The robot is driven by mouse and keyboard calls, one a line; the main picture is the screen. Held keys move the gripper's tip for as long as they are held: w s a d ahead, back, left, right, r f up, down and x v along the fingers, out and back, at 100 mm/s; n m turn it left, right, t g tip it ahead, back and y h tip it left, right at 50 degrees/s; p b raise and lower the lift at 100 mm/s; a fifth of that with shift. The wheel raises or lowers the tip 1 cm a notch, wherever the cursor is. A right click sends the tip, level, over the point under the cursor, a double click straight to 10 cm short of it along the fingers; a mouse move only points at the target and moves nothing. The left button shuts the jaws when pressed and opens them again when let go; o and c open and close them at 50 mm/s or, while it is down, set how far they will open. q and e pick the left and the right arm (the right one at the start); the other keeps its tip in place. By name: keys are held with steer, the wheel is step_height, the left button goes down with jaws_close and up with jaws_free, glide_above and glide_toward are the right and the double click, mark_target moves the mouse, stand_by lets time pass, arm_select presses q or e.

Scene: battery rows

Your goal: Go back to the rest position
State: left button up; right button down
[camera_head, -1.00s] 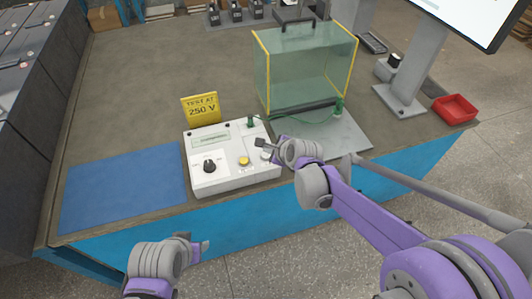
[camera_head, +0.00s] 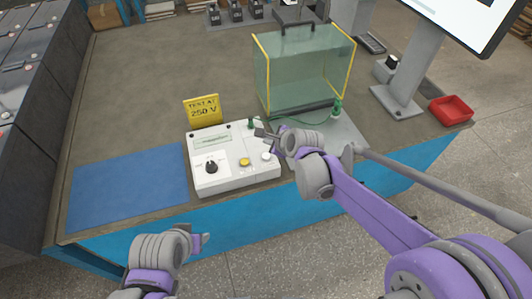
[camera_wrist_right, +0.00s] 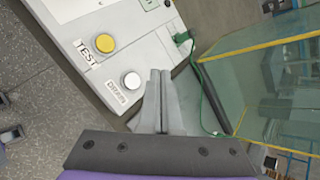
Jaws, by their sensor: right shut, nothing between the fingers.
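My right gripper (camera_head: 263,134) is over the back right part of the white tester box (camera_head: 232,180). Its fingers (camera_wrist_right: 160,85) are shut together and empty in the right wrist view. They point beside the white DRAIN button (camera_wrist_right: 132,81), which also shows in the head view (camera_head: 266,156). The yellow TEST button (camera_wrist_right: 105,42) is further along the panel. My left gripper (camera_head: 205,241) is low in the head view, in front of the table's front edge. Its fingers are seen from the side, and their opening cannot be made out.
A clear chamber with yellow edges (camera_head: 300,75) stands behind the tester, with a green cable (camera_head: 318,121) beside it. A yellow sign (camera_head: 203,109) stands behind the box. A blue mat (camera_head: 128,187) lies left, bare. A red tray (camera_head: 452,110) and monitor stand (camera_head: 402,90) are right.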

stand_by(0.8)
steer(key=s+d+r+n+g+h+p, duration=0.1)
steer(key=s+d+n, duration=0.4)
steer(key=s+n, duration=0.2)
steer(key=s+d+r+n+h+p, duration=0.1)
steer(key=s+d+n, duration=0.5)
steer(key=s, duration=0.6)
steer(key=s+d+r+n+g+h+p, duration=0.1)
steer(key=s+d+n+h+p, duration=0.1)
steer(key=s+d+n, duration=0.3)
steer(key=s+n, duration=0.3)
steer(key=s, duration=0.1)
steer(key=shift+s+d+r+g+h, duration=0.15)
steer(key=shift+d+r+g+h, duration=0.15)
steer(key=shift+d+r, duration=0.1)
